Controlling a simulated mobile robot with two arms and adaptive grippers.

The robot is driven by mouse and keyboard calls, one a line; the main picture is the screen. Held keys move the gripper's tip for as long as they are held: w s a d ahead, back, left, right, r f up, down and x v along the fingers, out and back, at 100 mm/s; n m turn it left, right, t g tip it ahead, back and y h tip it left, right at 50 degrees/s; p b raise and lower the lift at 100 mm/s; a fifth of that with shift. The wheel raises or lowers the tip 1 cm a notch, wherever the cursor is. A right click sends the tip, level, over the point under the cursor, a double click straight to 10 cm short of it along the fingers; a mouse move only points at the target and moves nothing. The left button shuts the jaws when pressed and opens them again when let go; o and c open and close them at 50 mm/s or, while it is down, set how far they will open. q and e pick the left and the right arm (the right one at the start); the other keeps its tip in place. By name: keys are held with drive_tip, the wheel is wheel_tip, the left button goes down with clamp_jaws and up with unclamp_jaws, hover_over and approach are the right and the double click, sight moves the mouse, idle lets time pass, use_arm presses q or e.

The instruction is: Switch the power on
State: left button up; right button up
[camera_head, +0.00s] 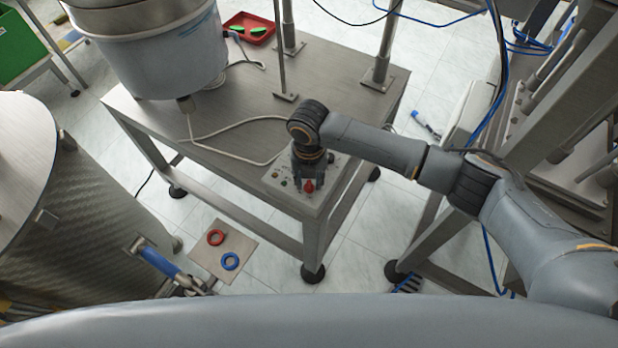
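A small control box (277,184) with a grey top panel sits at the front corner of the metal table. Several small buttons or lamps show on its panel, and a red knob (308,186) stands near its front edge. My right arm reaches in from the right, and its wrist bends down over the box. My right gripper (308,172) points down at the panel, right behind the red knob in the picture. It hides part of the panel. I cannot tell whether its fingers touch anything or how far apart they are. My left gripper is not in view.
The metal table (235,105) carries a large grey hopper (165,50) and a white cable (232,127). A red tray (250,27) lies behind. A big metal drum (75,215) stands left. A plate (222,250) holds a red and a blue ring. Metal frames crowd the right.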

clamp_jaws()
